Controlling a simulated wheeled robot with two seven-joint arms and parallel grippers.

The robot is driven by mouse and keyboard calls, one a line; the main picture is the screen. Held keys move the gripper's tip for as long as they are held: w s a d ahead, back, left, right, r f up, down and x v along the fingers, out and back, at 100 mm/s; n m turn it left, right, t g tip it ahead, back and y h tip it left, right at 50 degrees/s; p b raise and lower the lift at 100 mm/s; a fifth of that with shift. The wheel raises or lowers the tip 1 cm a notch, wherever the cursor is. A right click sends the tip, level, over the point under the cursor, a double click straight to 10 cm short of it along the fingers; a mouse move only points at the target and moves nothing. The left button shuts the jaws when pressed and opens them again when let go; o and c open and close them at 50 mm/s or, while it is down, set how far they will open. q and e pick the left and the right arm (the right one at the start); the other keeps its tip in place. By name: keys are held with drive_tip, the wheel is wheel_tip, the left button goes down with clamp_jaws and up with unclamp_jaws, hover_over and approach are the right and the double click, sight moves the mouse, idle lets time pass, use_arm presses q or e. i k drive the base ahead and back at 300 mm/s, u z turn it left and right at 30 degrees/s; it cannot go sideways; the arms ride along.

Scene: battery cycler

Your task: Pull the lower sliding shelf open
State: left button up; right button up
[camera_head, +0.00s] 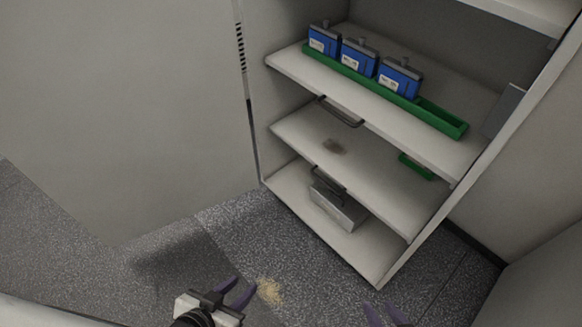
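The lower sliding shelf (300,133) is a pale board in the middle of the open cabinet, below the board with the blue units. A dark bar handle (328,181) is on its front edge. The shelf carries a dark stain and a small green piece (416,167). My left gripper (241,292) is at the bottom, below and left of the handle and apart from it. Its purple fingers are spread and empty. My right gripper (388,314) is at the bottom edge, mostly cut off. Its two purple fingertips are apart with nothing between them.
The upper shelf (285,62) holds several blue units (358,57) in a green tray (440,117) and has its own handle (341,112). A grey box (338,208) stands on the cabinet bottom. A large pale panel (130,110) stands at left.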

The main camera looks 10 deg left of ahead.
sight(366, 166)
drive_tip(key=u, duration=0.55)
drive_tip(key=k, duration=0.65)
drive_tip(key=u, duration=0.9)
drive_tip(key=i, duration=0.9)
drive_tip(key=z, duration=0.85)
drive_tip(key=i, duration=0.65)
drive_tip(key=z, duration=0.7)
